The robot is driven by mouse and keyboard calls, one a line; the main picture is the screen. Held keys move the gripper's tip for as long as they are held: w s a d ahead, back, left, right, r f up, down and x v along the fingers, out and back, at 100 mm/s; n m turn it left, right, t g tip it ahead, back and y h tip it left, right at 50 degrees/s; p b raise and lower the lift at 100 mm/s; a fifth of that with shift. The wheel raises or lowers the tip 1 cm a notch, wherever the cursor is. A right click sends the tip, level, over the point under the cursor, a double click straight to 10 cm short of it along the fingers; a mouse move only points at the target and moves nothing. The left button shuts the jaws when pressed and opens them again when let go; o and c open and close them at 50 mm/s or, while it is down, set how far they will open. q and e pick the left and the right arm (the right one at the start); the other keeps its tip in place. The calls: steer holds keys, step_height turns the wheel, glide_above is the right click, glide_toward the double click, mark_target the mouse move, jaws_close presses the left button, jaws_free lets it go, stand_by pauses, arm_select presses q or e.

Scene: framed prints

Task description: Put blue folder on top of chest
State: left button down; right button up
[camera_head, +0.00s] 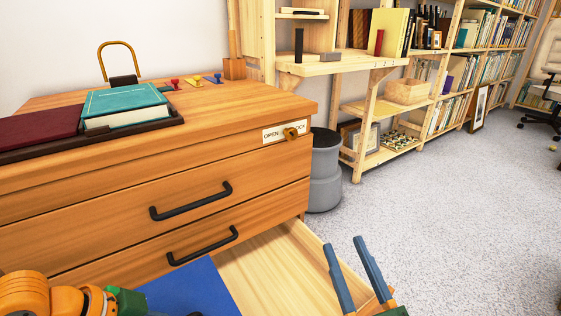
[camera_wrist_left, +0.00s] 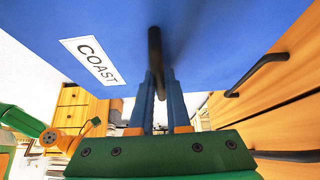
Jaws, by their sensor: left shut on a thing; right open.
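The blue folder (camera_head: 190,289) shows at the bottom of the head view, in front of the chest and beside the open drawer. In the left wrist view the folder (camera_wrist_left: 225,45) fills the top, with a white "COAST" label and a dark handle. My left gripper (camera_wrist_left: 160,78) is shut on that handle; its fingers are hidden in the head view. The wooden chest (camera_head: 130,185) has a top (camera_head: 215,98) with a tray on its left. My right gripper (camera_head: 350,243) is open and empty by the open drawer's right side.
The tray (camera_head: 165,122) holds a teal book (camera_head: 125,104) and a dark red one (camera_head: 40,134). Small coloured pegs and a wooden holder (camera_head: 234,68) stand at the back. The lower drawer (camera_head: 275,265) is pulled out. A grey bin (camera_head: 325,172) stands right of the chest.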

arm_select(q)
steer(key=d+r, duration=0.2)
steer(key=r, duration=0.1)
steer(key=shift+s+r, duration=0.15)
steer(key=shift+s, duration=0.05)
steer(key=shift+s+a+n, duration=0.1)
steer(key=shift+a+n, duration=0.3)
steer(key=shift+a, duration=0.45)
steer(key=shift+d, duration=0.1)
